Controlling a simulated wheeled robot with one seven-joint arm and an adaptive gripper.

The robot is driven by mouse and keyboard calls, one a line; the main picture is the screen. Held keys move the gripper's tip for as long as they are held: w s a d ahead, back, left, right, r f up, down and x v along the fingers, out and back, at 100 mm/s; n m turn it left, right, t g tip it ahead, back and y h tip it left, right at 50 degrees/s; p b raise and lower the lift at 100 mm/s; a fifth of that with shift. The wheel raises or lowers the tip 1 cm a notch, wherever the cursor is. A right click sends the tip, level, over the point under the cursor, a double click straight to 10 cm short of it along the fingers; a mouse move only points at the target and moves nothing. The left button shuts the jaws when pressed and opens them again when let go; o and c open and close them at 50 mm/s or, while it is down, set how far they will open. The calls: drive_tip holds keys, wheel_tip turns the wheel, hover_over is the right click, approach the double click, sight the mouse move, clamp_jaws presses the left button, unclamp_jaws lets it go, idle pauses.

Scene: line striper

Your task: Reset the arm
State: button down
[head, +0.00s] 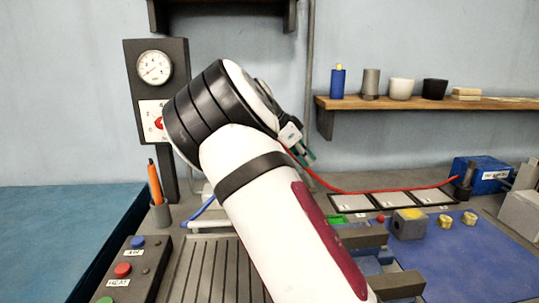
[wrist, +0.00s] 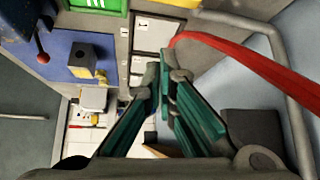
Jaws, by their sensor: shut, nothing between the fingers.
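My arm (head: 265,200) rises from the bottom of the head view and bends at a black and white joint, hiding the middle of the bench. My gripper (head: 308,155) shows small behind that joint, pointing down and right, above the bench. In the wrist view my gripper's green fingers (wrist: 160,75) come together at their tips. The gripper is shut with nothing between the fingers.
A red hose (head: 380,191) crosses the bench behind my gripper; it passes close beside the fingers in the wrist view (wrist: 240,62). A shelf (head: 420,105) and gauge panel (head: 150,95) stand behind.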

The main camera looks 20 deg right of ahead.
drive_tip(key=s+a+r+n+t+y+p, duration=0.1)
drive_tip(key=s+a+n, duration=0.5)
drive_tip(key=s, duration=0.8)
drive_tip(key=s+a+r+n+t+y+p, duration=0.2)
drive_tip(key=s+a+r+n+y, duration=0.1)
drive_tip(key=s, duration=1.1)
drive_tip(key=s+a+r+n+t+y+p, duration=0.1)
drive_tip(key=s+a+r+n+y+p, duration=0.1)
drive_tip(key=s+a+n, duration=0.6)
drive_tip(key=s+n+y, duration=0.1)
drive_tip(key=s, duration=0.5)
drive_tip(key=shift+a+r+n+t+y+p, duration=0.3)
drive_tip(key=shift+r+y+p, duration=0.05)
drive_tip(key=shift+y, duration=0.05)
drive_tip(key=c, duration=2.3)
unclamp_jaws()
